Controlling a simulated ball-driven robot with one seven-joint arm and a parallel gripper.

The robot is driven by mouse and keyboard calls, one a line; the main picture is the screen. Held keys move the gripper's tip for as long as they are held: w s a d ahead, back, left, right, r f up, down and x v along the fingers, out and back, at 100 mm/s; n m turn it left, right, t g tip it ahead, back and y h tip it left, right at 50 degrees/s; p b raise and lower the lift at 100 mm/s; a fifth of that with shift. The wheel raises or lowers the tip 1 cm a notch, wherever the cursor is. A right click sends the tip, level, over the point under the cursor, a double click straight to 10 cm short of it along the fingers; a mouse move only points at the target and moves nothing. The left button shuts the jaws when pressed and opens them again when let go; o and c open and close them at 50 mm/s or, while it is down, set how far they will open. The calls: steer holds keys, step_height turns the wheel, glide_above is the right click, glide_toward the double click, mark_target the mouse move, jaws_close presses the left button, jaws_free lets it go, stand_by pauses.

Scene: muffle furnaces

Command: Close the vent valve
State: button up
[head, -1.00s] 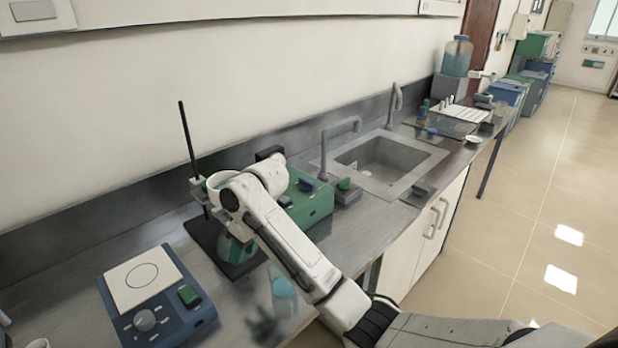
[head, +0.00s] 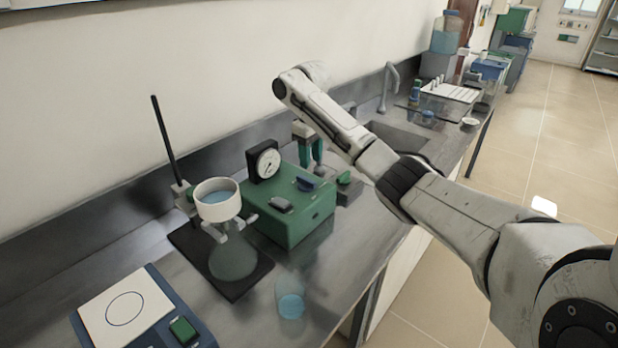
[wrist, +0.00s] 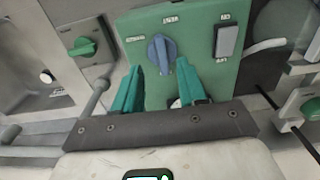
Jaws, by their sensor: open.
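A green pump box (head: 290,215) with a round gauge stands on the bench. Its top carries a blue lever knob (head: 305,184), likely the vent valve, though its label is too blurred to read surely. In the wrist view the blue knob (wrist: 162,53) points nearly up and down, tilted slightly. My gripper (head: 310,150) is above the far right part of the box, pointing down. Its teal fingers are open and empty; in the wrist view the gripper (wrist: 159,66) has its fingertips on either side of the knob's lower end. Whether they touch it cannot be told.
A grey rocker switch (head: 281,205) sits beside the blue knob. A green knob (head: 343,179) on a grey block stands right of the box. Left are a funnel (head: 218,203) on a flask and a stand rod (head: 166,140). A beaker (head: 290,303) stands in front.

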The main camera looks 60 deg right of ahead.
mark_target(311, 181)
step_height(311, 181, down, 7)
steer(key=shift+f+p, duration=0.2)
steer(key=shift+p, duration=0.25)
jaws_close()
stand_by(0.3)
